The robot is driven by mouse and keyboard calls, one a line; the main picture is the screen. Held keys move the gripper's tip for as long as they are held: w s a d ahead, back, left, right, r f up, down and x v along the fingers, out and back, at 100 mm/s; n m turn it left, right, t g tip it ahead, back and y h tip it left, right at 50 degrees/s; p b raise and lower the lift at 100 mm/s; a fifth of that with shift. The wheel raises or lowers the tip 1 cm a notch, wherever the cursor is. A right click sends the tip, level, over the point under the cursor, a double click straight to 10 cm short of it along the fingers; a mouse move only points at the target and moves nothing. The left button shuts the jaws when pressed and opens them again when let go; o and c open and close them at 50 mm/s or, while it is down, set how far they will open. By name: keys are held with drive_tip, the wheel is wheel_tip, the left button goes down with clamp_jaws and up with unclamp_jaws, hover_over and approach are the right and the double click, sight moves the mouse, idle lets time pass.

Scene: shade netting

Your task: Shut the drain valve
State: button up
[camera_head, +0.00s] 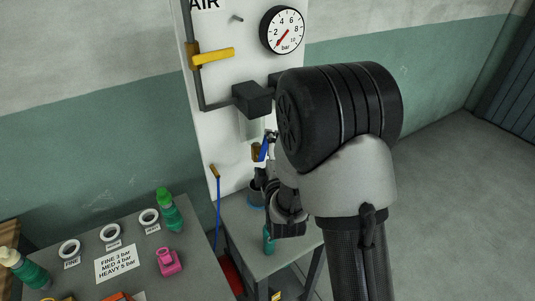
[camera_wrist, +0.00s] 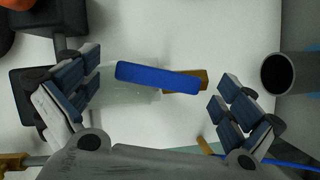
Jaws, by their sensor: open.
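The drain valve has a blue lever (camera_head: 263,149) and a small brass body (camera_head: 256,153), below the clear bowl (camera_head: 250,126) of the black filter unit on the white panel. In the head view the lever stands roughly upright, slightly tilted, partly hidden by my arm. In the wrist view the blue lever (camera_wrist: 157,78) lies across the middle, with the brass body (camera_wrist: 187,80) behind its right part. My gripper (camera_wrist: 158,84) is open, its fingers on either side of the lever with visible gaps. In the head view my arm mostly hides the gripper.
A yellow-handled valve (camera_head: 213,58) and a pressure gauge (camera_head: 283,30) are on the panel above. A dark open cylinder (camera_wrist: 288,74) is close to the right finger. A green-capped bottle (camera_head: 170,210) and a pink object (camera_head: 168,261) stand on the grey table (camera_head: 130,220).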

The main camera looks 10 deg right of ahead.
drive_tip(key=shift+c, duration=0.2)
drive_tip(key=shift+w, duration=0.1)
drive_tip(key=c, duration=1.4)
